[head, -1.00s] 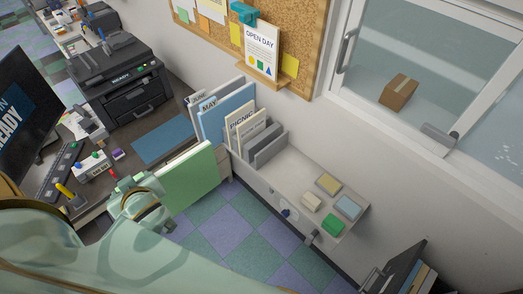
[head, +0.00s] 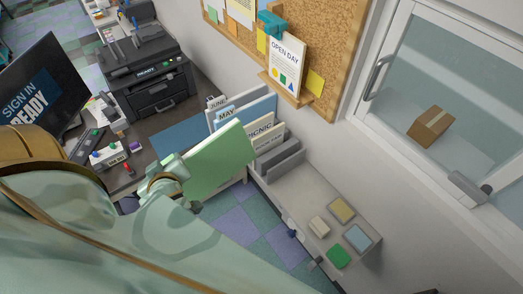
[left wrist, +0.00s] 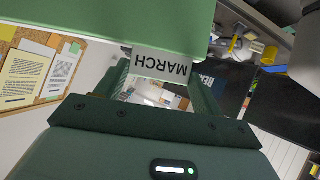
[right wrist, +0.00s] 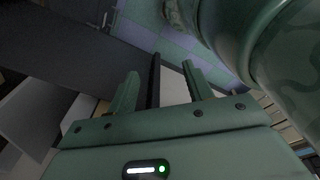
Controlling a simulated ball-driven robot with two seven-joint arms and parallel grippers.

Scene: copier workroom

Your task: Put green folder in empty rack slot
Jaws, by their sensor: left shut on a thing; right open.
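My left gripper (head: 180,172) is shut on the green folder (head: 220,160) by its near edge. The folder is held up, slightly tilted, in front of the rack and hides part of it. In the left wrist view the green folder (left wrist: 110,20) carries a white MARCH label between the fingers. The rack's grey dividers (head: 278,162) stand at its near end, with a gap between them that looks empty. Behind are folders labelled JUNE (head: 216,103), MAY (head: 224,117) and PICNIC (head: 262,134). My right gripper (right wrist: 160,78) is open, seen only in its wrist view; a thin dark edge shows between its fingers.
The light shelf top (head: 300,196) has notepads and a green block (head: 338,257) at its near end. A corkboard (head: 330,60) with an OPEN DAY sign (head: 285,60) is on the wall above. The printer (head: 150,85) and monitor (head: 38,85) are left.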

